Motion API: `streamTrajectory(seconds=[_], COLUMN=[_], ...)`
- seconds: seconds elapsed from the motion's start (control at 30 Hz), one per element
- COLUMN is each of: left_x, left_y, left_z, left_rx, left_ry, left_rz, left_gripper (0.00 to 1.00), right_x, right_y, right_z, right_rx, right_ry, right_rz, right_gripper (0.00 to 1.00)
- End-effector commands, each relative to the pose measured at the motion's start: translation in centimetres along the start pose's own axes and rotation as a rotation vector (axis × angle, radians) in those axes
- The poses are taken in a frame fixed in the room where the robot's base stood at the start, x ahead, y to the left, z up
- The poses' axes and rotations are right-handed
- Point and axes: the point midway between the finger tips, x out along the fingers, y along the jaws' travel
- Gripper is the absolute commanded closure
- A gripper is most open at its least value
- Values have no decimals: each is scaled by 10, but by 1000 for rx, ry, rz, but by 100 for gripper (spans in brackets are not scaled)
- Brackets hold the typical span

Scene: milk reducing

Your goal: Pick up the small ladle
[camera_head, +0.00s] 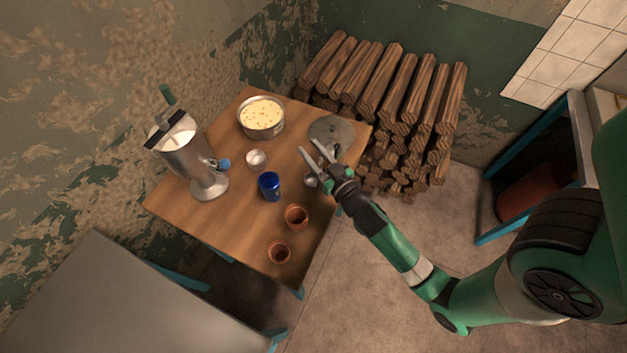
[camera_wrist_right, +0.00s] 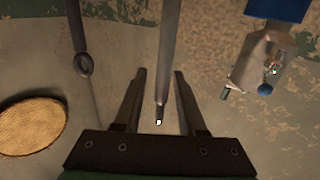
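My right gripper (camera_head: 308,145) is open over the right side of the wooden table (camera_head: 232,215). In the right wrist view, a slim grey metal handle (camera_wrist_right: 169,50) runs between the spread fingers of the gripper (camera_wrist_right: 160,72), its end low between them; I cannot tell whether it touches them. A second thin handle with a ring end (camera_wrist_right: 83,64) is to the left, outside the fingers. A small metal bowl shape (camera_head: 312,182) is partly hidden beside the gripper in the head view. I cannot tell which handle is the small ladle's. My left gripper is not in view.
A metal milk machine (camera_head: 190,165), a pot with pale contents (camera_head: 262,117), a small metal cup (camera_head: 256,158), a blue cup (camera_head: 269,186) and two clay cups (camera_head: 296,216) (camera_head: 279,253) are on the table. A grey disc (camera_head: 335,130) lies near stacked logs (camera_head: 385,80).

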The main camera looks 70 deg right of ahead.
Motion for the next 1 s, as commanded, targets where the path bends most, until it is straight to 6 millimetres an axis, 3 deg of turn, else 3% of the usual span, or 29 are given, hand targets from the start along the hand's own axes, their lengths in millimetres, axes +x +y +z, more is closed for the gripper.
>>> streamTrajectory(seconds=[0.03, 0.2, 0.73, 0.87, 1.0], left_x=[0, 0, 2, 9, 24], left_y=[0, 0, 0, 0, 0], left_z=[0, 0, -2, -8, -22], left_rx=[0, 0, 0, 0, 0], left_ry=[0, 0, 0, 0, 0], left_rz=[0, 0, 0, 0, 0], left_gripper=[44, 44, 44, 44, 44], right_x=[0, 0, 0, 0, -1], right_y=[0, 0, 0, 0, 0], right_z=[0, 0, -4, -16, -43], right_rx=[0, 0, 1, 2, 3], right_ry=[0, 0, 1, 2, 3], right_rz=[0, 0, 0, 0, 0], right_gripper=[71, 100, 100, 100, 100])
